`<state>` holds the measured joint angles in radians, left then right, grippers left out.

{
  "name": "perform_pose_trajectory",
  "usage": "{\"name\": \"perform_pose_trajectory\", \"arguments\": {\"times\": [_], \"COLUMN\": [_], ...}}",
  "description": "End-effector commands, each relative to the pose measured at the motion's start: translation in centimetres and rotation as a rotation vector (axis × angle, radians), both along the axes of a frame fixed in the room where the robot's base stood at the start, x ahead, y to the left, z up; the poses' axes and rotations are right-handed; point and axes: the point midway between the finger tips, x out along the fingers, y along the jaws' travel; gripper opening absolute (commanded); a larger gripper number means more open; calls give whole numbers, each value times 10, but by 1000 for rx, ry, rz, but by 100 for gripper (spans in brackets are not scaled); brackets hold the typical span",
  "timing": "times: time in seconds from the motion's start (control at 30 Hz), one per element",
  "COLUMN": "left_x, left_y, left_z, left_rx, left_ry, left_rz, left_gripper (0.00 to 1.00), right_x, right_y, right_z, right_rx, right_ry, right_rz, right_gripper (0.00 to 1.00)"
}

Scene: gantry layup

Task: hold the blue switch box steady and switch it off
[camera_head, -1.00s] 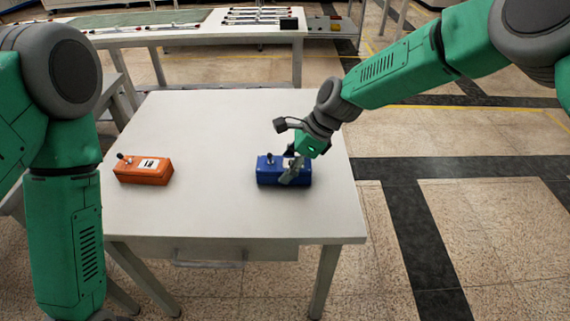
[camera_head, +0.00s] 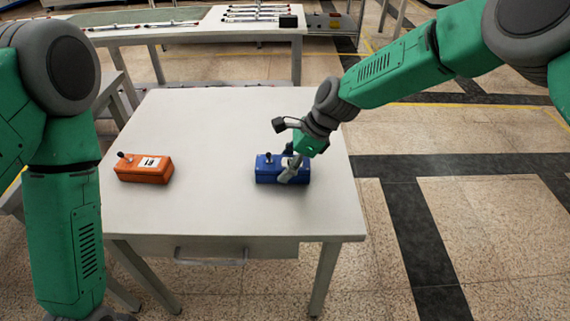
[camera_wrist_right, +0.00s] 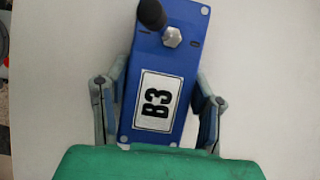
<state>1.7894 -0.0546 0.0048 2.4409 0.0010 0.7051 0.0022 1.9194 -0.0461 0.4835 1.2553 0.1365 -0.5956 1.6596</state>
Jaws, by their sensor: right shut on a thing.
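The blue switch box (camera_head: 268,176) stands on the right part of the white table (camera_head: 220,215). My right gripper (camera_head: 289,172) is shut on the box, with one finger on each of its long sides. In the right wrist view the blue box (camera_wrist_right: 178,58) lies between the two fingers of the right gripper (camera_wrist_right: 160,105). A white label on its top reads B3. A black-knobbed lever (camera_wrist_right: 152,14) on a metal nut stands at the far end of the top. Of my left arm only links show at the left edge; its gripper is out of view.
An orange switch box (camera_head: 143,169) with a similar lever and a white label stands on the left of the table. The table between the boxes is clear. A long bench (camera_head: 200,40) with rods stands behind.

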Motion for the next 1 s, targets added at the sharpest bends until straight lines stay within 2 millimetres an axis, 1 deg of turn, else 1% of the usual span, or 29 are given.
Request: {"name": "perform_pose_trajectory", "arguments": {"times": [0.6,0.93,0.97,1.0], "left_x": [0,0,0,0], "left_y": [0,0,0,0], "left_z": [8,8,8,9], "left_rx": [0,0,0,-1], "left_ry": [0,0,0,-2], "left_rz": [0,0,0,4], "left_gripper": [40,40,29,15], "right_x": [0,0,-1,-1], "right_y": [0,0,0,0], "right_z": [3,3,3,3], "right_rx": [0,0,0,0], "right_ry": [0,0,1,1], "right_rz": [0,0,1,1], "right_gripper": [15,15,15,15]}}
